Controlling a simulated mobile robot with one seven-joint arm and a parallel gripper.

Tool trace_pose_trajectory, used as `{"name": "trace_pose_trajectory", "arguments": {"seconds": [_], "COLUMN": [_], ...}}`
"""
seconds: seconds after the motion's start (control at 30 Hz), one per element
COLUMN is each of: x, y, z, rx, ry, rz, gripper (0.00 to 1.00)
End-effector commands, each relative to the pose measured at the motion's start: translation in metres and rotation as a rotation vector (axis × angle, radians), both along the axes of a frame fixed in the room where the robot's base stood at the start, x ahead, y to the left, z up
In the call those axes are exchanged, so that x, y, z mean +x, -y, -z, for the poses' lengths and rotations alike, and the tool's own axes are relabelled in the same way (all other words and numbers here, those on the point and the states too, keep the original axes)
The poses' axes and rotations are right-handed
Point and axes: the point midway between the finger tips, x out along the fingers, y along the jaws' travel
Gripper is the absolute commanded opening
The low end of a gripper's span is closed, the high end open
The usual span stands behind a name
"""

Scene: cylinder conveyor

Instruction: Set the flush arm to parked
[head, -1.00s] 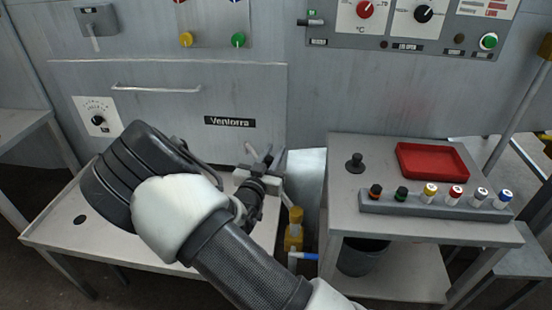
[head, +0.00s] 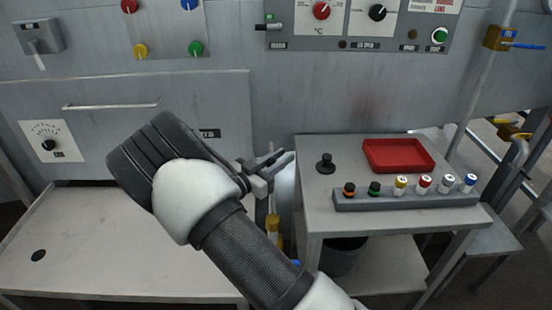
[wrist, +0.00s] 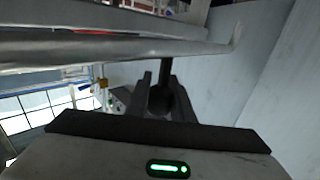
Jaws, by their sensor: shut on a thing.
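My gripper (head: 274,160) is in front of the grey machine wall, left of the small side table. In the wrist view its two dark fingers (wrist: 159,90) are shut on a dark, rounded, rod-like thing (wrist: 160,103). I cannot tell whether that thing is the flush arm. A grey box with a pale lever hanging down (head: 38,42) is on the wall at the upper left. Its label is too small to read, so I cannot tell whether it is the flush arm. My arm hides part of the wall.
The side table (head: 318,192) holds a black knob (head: 326,163), a red tray (head: 398,157) and a rack (head: 405,200) of several capped vials. Yellow-and-blue valves (head: 505,40) are at the right. The low left table (head: 100,250) is mostly clear.

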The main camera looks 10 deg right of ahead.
Motion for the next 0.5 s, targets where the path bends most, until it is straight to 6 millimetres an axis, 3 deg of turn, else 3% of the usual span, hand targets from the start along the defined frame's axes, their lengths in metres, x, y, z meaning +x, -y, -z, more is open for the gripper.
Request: {"name": "trace_pose_trajectory", "arguments": {"seconds": [0.4, 0.43, 0.5], "x": [-0.0013, -0.0014, -0.0013], "y": [0.0048, 0.0049, 0.0047], "z": [-0.0004, -0.0004, -0.0003], "rx": [-0.004, -0.004, -0.004], "ry": [0.000, 0.000, 0.000], "rz": [0.014, 0.014, 0.014], "gripper": [0.00, 0.25, 0.36]}}
